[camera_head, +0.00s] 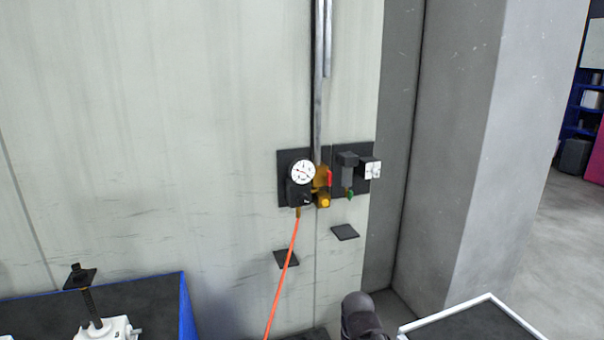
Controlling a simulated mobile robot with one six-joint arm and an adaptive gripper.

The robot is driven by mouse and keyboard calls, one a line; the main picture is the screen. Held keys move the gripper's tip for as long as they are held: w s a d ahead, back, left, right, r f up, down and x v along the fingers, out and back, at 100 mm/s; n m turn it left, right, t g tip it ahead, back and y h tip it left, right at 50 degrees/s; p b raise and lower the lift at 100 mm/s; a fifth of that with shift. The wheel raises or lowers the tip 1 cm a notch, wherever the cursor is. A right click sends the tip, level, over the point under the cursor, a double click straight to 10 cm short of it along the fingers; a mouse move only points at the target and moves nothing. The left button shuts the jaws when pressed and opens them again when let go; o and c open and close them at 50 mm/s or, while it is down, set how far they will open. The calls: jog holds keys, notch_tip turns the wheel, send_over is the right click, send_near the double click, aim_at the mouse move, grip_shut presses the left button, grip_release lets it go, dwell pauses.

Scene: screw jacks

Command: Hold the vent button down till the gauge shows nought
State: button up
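A round yellow knob or button (323,202) is just below and right of the gauge, under a brass fitting (320,180) with a red lever (330,178). A small green part (350,195) hangs under a grey unit to the right. I cannot tell for sure which of these is the vent button. My gripper's fingers do not show; nothing is touching the panel.
An orange hose (283,275) hangs from below the gauge. A second, square white dial (372,168) is at right. Two dark plates (345,232) jut from the wall below. A blue-edged bench (184,300) with a screw jack (95,318) is lower left, a white-rimmed tray (492,297) lower right.

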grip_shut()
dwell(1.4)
